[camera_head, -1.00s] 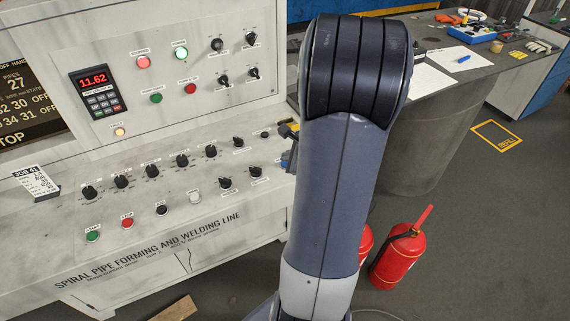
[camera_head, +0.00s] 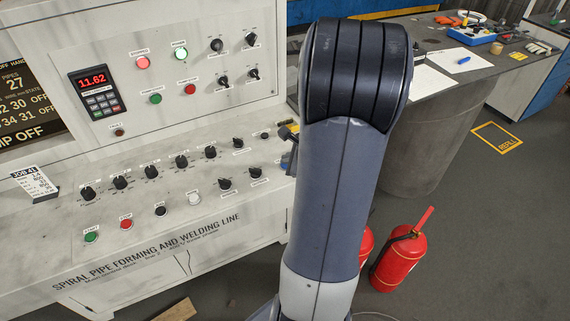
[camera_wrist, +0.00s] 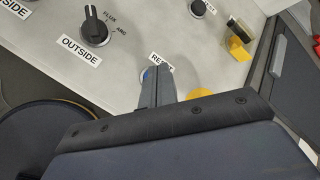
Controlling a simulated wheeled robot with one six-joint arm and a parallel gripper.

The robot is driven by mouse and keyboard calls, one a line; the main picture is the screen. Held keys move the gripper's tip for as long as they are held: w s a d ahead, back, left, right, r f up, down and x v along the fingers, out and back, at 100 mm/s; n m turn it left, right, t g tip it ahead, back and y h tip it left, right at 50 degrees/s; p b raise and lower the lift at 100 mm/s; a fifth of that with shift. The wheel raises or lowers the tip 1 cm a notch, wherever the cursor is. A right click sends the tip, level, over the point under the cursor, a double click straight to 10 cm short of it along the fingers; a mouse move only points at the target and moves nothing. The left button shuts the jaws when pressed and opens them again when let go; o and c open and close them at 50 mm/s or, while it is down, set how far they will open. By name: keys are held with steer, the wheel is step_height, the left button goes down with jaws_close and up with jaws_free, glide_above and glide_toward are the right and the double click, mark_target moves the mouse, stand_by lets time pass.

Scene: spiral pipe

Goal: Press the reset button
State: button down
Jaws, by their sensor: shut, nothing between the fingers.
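In the wrist view, the white RESET label (camera_wrist: 161,62) is partly covered by my gripper (camera_wrist: 153,75). My gripper is shut and empty, its fingers pointing at the sloped panel just below and left of that label. In the head view, my arm hides most of this corner of the console.
The console (camera_head: 150,235) carries black knobs (camera_head: 210,152) and coloured buttons. In the wrist view, a black selector knob (camera_wrist: 96,28) stands left of the fingers and a yellow part (camera_wrist: 237,48) right. Red extinguishers (camera_head: 398,262) stand on the floor to the right.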

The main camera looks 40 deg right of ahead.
stand_by(0.4)
steer(key=shift+r+p, duration=0.55)
steer(key=shift+r, duration=0.15)
step_height(320, 180, up, 5)
steer(key=p, duration=0.4)
stand_by(0.8)
